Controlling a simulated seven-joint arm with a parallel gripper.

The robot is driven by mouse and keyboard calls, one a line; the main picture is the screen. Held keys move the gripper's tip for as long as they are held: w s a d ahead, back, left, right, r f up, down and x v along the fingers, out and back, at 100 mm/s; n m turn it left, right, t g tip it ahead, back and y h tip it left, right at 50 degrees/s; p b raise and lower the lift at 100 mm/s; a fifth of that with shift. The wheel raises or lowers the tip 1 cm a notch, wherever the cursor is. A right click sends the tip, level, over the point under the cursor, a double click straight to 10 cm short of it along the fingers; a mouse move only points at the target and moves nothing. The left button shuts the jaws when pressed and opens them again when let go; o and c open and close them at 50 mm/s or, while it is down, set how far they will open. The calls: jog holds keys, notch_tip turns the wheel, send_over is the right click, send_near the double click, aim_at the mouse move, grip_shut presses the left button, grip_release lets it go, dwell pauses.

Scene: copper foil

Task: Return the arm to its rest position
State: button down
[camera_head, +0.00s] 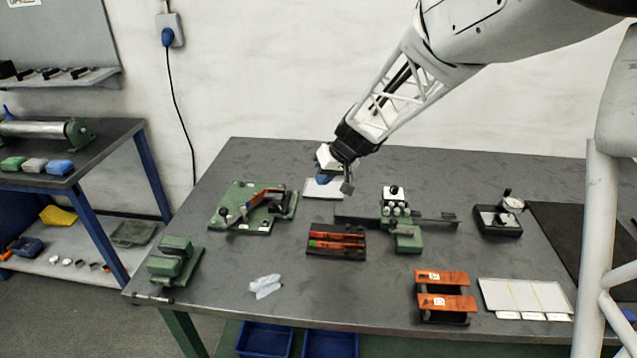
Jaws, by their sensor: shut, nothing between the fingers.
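My arm reaches in from the upper right. My gripper (335,182) hangs in the air above the far middle of the grey workbench (225,293). It points down and is shut, with nothing seen between its fingers. Its fingertips are small in this view. A small white sheet or plate (312,187) lies on the bench behind it, partly hidden by the gripper.
A crumpled clear piece (265,286) lies front left.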

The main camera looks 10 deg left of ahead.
jog(key=shift+d+r, duration=0.1)
dwell(0.3)
jog(key=s+d+r+m+h, duration=0.1)
jog(key=s+d+r, duration=0.4)
jog(key=s+d, duration=0.25)
jog(key=s+d+r+m+h, duration=0.1)
jog(key=s+d+r, duration=0.4)
jog(key=s, duration=0.4)
jog(key=s+d+m+h, duration=0.2)
jog(key=s+d, duration=0.4)
jog(key=s, duration=0.4)
jog(key=s+d+m+t+h, duration=0.1)
jog(key=s+d+m+h, duration=0.1)
jog(key=s+d, duration=0.5)
jog(key=s, duration=0.4)
jog(key=shift+s+f, duration=0.15)
jog(key=shift+s, duration=0.1)
